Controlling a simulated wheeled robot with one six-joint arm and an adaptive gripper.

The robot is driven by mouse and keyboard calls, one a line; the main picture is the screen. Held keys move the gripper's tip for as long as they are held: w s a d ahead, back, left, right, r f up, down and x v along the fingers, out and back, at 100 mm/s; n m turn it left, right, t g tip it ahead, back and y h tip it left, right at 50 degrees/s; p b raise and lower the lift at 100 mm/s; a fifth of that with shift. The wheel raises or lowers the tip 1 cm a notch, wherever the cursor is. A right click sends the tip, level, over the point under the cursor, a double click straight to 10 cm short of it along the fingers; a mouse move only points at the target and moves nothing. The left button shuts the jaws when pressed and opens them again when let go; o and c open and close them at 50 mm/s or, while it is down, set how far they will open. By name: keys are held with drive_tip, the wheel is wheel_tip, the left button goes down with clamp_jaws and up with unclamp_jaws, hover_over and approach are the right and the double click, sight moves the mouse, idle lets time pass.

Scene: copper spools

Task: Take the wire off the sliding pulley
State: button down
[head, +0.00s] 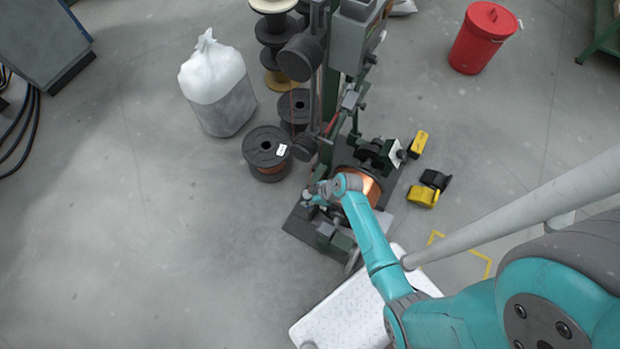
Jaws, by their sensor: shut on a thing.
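A winding machine (332,95) with dark upright posts and a heavy base stands in the middle of the head view. Dark round parts sit on its posts, an upper one (300,58) and a lower one (304,147); I cannot tell which is the sliding pulley. A copper-wound spool (362,184) sits in the machine, partly behind my arm. My gripper (309,198) is low at the machine's left side, beside this spool and below the lower round part. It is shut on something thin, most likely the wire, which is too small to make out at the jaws.
A dark copper spool (268,152) stands on the floor left of my gripper. Behind are a white bag (215,80), stacked spools (274,40) and a red bin (483,38). Yellow-and-black items (423,195) lie right of the machine.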

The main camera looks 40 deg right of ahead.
drive_tip(key=w+a, duration=0.3)
drive_tip(key=w, duration=0.4)
drive_tip(key=w+a, duration=0.3)
drive_tip(key=w, duration=0.4)
wheel_tip(320, 180, up, 10)
drive_tip(key=shift+w+f, duration=0.25)
drive_tip(key=shift+w, duration=0.15)
idle(0.4)
drive_tip(key=shift+a, duration=0.1)
idle(0.5)
